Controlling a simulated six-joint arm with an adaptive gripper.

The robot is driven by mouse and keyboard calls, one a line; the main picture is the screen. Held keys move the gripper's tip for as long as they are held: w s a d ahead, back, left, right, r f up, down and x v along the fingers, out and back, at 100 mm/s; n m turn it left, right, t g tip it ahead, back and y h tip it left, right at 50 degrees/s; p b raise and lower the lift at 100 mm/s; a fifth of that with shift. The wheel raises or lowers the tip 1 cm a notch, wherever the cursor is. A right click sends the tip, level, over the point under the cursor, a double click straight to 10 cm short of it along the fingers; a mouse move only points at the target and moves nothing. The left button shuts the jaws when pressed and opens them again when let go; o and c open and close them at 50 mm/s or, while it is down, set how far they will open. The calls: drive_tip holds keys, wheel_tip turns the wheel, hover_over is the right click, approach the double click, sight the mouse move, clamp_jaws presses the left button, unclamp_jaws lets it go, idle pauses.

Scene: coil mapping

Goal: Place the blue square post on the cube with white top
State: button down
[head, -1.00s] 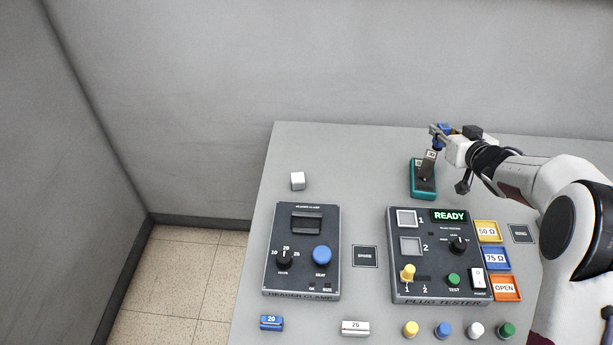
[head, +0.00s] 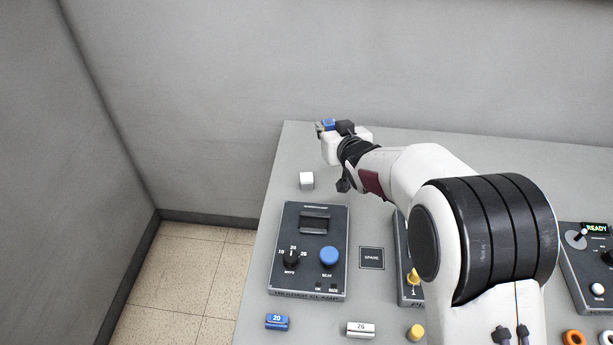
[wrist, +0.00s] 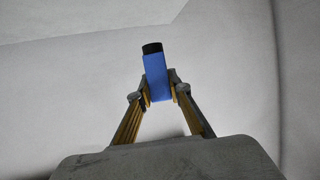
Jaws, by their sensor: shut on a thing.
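The blue square post (wrist: 155,72) has a black end cap. In the wrist view it stands between the two fingertips of my gripper (wrist: 158,92), which is shut on it. In the head view my gripper (head: 323,130) is raised near the table's far left part. Blue shows at its tip, but the post is too small there to make out clearly. The cube with white top (head: 307,181) sits alone on the table near the left edge, below and slightly left of my gripper in the picture. The post is apart from the cube.
A dark clamp panel (head: 298,275) with a blue button stands in front of the cube. A blue block marked 20 (head: 277,322) and a white block (head: 361,329) lie along the front. My arm hides much of the plug tester (head: 405,285). The table around the cube is clear.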

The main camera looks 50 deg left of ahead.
hover_over(306, 177)
drive_tip(key=shift+w+a, duration=0.1)
drive_tip(key=shift+f, duration=0.15)
drive_tip(key=shift+f, duration=3.05)
drive_tip(key=shift+f, duration=0.1)
drive_tip(key=shift+f, duration=1.8)
drive_tip(key=shift+f, duration=0.15)
drive_tip(key=c, duration=1.9)
unclamp_jaws()
drive_tip(key=shift+g, duration=0.3)
